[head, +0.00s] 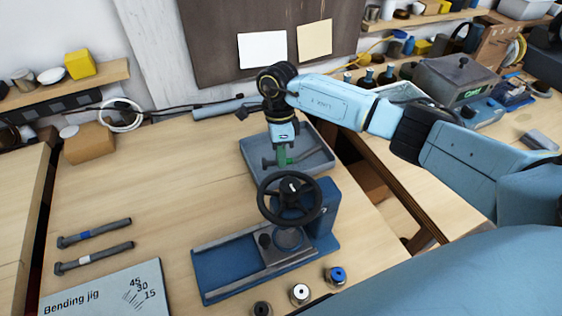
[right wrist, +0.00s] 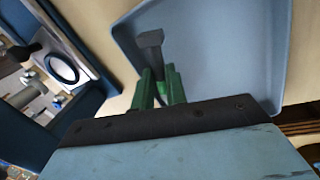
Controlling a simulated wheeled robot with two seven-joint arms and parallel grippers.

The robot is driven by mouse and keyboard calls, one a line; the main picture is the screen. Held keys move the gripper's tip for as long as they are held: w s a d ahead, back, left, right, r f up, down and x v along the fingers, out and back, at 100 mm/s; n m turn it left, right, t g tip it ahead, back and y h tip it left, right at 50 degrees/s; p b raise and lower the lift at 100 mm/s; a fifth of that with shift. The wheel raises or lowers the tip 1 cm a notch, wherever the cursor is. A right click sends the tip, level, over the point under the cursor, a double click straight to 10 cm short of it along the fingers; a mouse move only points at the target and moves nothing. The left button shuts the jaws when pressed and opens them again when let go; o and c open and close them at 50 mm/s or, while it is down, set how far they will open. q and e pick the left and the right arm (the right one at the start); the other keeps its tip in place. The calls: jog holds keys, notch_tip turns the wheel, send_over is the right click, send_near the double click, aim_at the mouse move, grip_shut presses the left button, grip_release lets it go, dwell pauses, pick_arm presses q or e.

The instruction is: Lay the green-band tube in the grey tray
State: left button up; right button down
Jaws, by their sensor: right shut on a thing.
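The green-band tube (head: 306,154) is a dark grey rod lying roughly level at the grey tray. My right gripper (head: 283,157), with green fingers, points down over the tray and is shut on the tube. In the right wrist view the tube's grey end (right wrist: 150,42) sticks out past the green fingers (right wrist: 160,88). Its band is not clear, as the fingers cover the middle. The grey tray (head: 252,154) is shallow with raised walls; it also fills the right wrist view's upper right (right wrist: 240,60). I cannot tell whether the tube touches its floor. My left gripper is out of view.
A blue jig with a black handwheel (head: 290,198) stands just in front of the tray. A blue-band tube (head: 94,233) and a white-band tube (head: 94,259) lie at the left, above the bending jig board (head: 110,290). The middle-left tabletop is clear.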

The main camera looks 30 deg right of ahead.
jog(key=shift+f, duration=1.65)
jog(key=shift+f, duration=0.2)
jog(key=c, duration=1.4)
grip_release()
notch_tip(320, 180, up, 12)
jog(key=w, duration=0.2)
jog(key=shift+d+b, duration=0.35)
jog(key=shift+b, duration=0.1)
jog(key=shift+r, duration=0.1)
